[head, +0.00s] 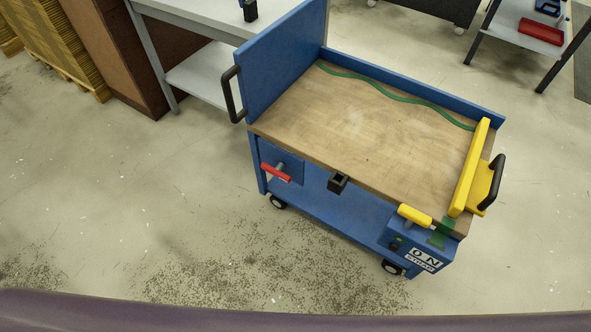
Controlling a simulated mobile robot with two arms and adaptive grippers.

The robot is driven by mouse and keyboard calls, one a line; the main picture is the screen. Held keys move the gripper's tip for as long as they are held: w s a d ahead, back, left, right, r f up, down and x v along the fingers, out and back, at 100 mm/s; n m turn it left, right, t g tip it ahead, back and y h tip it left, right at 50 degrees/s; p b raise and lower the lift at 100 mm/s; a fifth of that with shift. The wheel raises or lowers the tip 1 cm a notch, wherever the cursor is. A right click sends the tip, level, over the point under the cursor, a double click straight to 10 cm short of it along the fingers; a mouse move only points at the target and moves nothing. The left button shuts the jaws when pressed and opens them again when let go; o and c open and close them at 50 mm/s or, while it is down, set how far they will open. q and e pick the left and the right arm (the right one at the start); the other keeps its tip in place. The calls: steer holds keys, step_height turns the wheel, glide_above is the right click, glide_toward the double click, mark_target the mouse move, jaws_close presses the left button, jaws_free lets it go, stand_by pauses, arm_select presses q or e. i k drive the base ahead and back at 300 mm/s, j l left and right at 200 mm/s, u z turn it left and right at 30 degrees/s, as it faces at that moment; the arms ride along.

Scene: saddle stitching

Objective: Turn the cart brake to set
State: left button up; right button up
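A blue cart (283,62) with a wooden top (360,115) stands on the floor in the middle of the head view. A red-handled lever (275,172) sits on a blue plate on the cart's near side, at the left. A yellow handle (415,215) sits above a blue box (405,241) at the near right corner. The box carries a black-and-white label (426,257), partly readable. No marking shows which of these is the brake, and I cannot tell its setting. Neither of my grippers is in view.
A yellow bar (469,168) with a black handle (492,182) stands at the cart's right end. A green strap (400,97) lies across the top. A grey table (190,12) stands close behind the cart's left end. The floor in front is clear.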

mark_target(276, 171)
steer(key=i+j+z, duration=0.15)
steer(key=j+z, duration=0.3)
steer(key=j, duration=0.15)
steer(key=j+z, duration=0.5)
steer(key=i+j, duration=0.05)
steer(key=j, duration=0.05)
